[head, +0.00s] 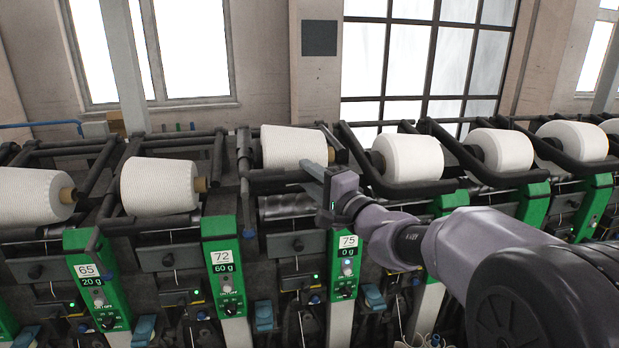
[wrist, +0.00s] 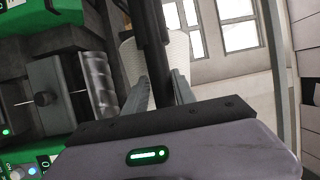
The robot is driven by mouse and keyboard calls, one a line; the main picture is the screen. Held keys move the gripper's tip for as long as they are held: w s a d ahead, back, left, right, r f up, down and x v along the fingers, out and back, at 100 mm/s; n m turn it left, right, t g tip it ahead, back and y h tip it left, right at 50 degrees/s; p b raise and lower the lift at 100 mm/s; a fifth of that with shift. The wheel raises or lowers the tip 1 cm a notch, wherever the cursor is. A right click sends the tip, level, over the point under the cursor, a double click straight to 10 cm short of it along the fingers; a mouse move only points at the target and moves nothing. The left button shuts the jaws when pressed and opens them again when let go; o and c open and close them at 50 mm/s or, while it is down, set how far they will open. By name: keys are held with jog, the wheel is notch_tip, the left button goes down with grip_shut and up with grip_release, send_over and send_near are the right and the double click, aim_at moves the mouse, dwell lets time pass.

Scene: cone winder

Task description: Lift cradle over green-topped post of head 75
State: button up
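Head 75 is the post with a green top (head: 346,264), marked "75" and "0 g". The cradle (head: 277,181) of this head is a dark bar frame around a white cone (head: 293,146). It sits higher than the cradle of head 72, and the metal drum (head: 285,206) shows bare beneath the cone. My gripper (head: 316,178) is at the right end of the cradle's front bar, above the green top. In the wrist view, the fingers of my gripper (wrist: 158,88) lie close on both sides of the dark cradle bar (wrist: 153,45). The fingertips are partly hidden.
Post 72 (head: 222,262) and post 65 (head: 93,280) stand to the left, with cones lying in lower cradles. More cones and cradles (head: 420,188) stand close on the right, behind my arm. Windows and a wall are behind the machine.

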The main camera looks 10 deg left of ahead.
jog(key=shift+o, duration=0.6)
jog(key=shift+s+d+f, duration=0.1)
jog(key=shift+s+d, duration=0.1)
jog(key=b+v, duration=0.1)
jog(key=v, duration=1.6)
jog(key=shift+b, duration=0.4)
